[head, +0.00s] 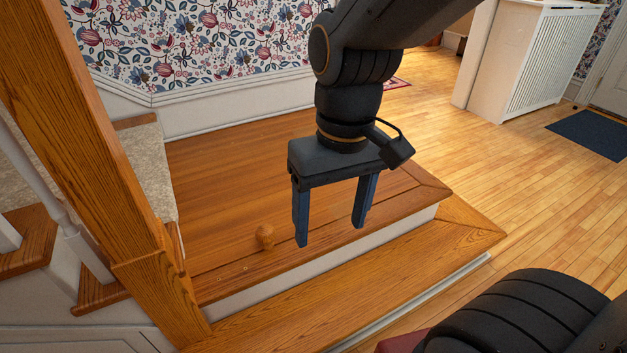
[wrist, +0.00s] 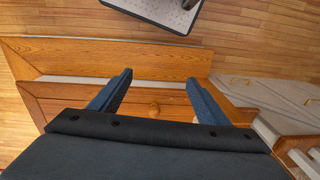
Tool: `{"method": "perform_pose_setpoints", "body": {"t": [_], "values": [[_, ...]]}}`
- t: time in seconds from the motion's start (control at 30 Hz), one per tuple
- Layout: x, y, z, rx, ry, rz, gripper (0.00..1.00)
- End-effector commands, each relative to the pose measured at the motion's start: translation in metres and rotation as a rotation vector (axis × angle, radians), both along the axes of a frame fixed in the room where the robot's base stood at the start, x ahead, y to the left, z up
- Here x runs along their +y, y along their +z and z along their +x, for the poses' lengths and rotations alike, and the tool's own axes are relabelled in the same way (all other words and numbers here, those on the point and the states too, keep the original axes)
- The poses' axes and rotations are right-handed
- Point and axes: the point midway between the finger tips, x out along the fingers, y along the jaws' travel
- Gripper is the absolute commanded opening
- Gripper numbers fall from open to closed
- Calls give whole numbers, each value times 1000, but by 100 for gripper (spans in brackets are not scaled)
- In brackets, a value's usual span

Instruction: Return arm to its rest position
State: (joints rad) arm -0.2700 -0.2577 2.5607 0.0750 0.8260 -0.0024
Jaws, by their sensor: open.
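My gripper (head: 331,238) hangs from my black arm over the wooden stair landing (head: 225,180), fingers pointing down. Its two blue fingers are wide apart with nothing between them. In the wrist view the gripper (wrist: 160,80) also shows open and empty. A small round wooden knob (head: 264,236) sits on the landing near its front edge, left of the fingers in the head view.
A wooden newel post (head: 110,150) and white balusters stand at the left, beside carpeted stairs (head: 145,165). A lower wooden step (head: 340,290) runs in front of the landing. A white radiator cover (head: 530,65) and a dark blue mat (head: 590,133) are at the right. The plank floor between is clear.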

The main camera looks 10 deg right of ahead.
Motion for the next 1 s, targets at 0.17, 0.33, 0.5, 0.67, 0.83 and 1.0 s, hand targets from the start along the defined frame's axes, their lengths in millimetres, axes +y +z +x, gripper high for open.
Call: {"method": "perform_pose_setpoints", "body": {"t": [0.17, 0.33, 0.5, 0.67, 0.83, 1.0], "values": [[0, 0, 0, -1, 0, 0, 70], [0, 0, 0, -1, 0, 0, 70], [0, 0, 1, -1, 0, 0, 70], [-1, 2, 0, 0, -3, -1, 70], [-10, 14, 1, 0, -30, -8, 70], [-17, 25, 3, 1, -59, -15, 70]]}}
